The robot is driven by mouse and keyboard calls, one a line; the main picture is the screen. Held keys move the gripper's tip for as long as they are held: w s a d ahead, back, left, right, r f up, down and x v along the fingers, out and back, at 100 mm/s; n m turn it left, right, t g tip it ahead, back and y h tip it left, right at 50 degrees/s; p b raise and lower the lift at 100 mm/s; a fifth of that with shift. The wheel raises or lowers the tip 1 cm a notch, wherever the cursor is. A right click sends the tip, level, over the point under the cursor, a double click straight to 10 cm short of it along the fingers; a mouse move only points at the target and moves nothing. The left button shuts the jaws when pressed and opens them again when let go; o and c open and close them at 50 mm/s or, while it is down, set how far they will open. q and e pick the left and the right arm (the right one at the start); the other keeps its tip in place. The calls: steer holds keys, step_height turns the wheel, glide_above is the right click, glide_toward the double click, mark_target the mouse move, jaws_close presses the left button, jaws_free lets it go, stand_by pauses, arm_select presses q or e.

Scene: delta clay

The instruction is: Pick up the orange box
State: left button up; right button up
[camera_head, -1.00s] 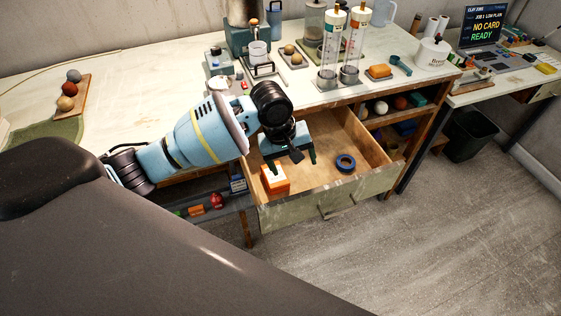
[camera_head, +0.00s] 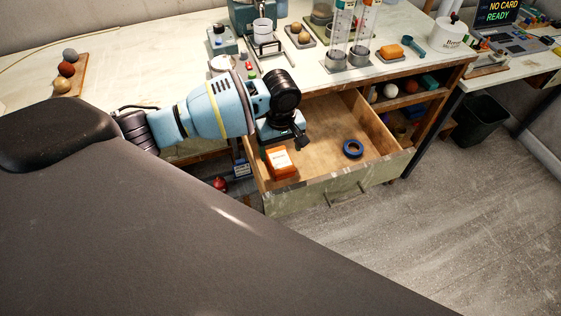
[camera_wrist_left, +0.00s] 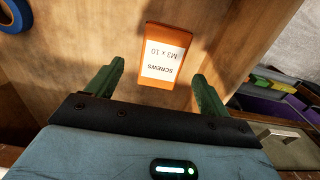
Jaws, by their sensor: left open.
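The orange box (camera_head: 283,166) lies in the open wooden drawer (camera_head: 335,193), near its front left corner. In the left wrist view the orange box (camera_wrist_left: 150,83) shows a white label reading "SCREWS M3 x 10". My left gripper (camera_head: 285,143) is open and empty, just behind the box in the head view. In the left wrist view the box appears ahead of the gap between the two green fingers (camera_wrist_left: 158,75), apart from both. My right gripper is not in view.
A blue tape roll (camera_head: 353,149) lies in the drawer, right of the box; it also shows in the left wrist view (camera_wrist_left: 15,16). The drawer walls stand close to the box. Shelves with several items (camera_head: 405,100) are to the right. The workbench top (camera_head: 140,80) is behind.

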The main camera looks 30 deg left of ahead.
mark_target(280, 159)
arm_select(q)
step_height(280, 159, down, 5)
steer(key=shift+s+f+b, duration=0.1)
steer(key=shift+s+b, duration=0.05)
steer(key=shift+b, duration=0.2)
steer(key=c, duration=1.2)
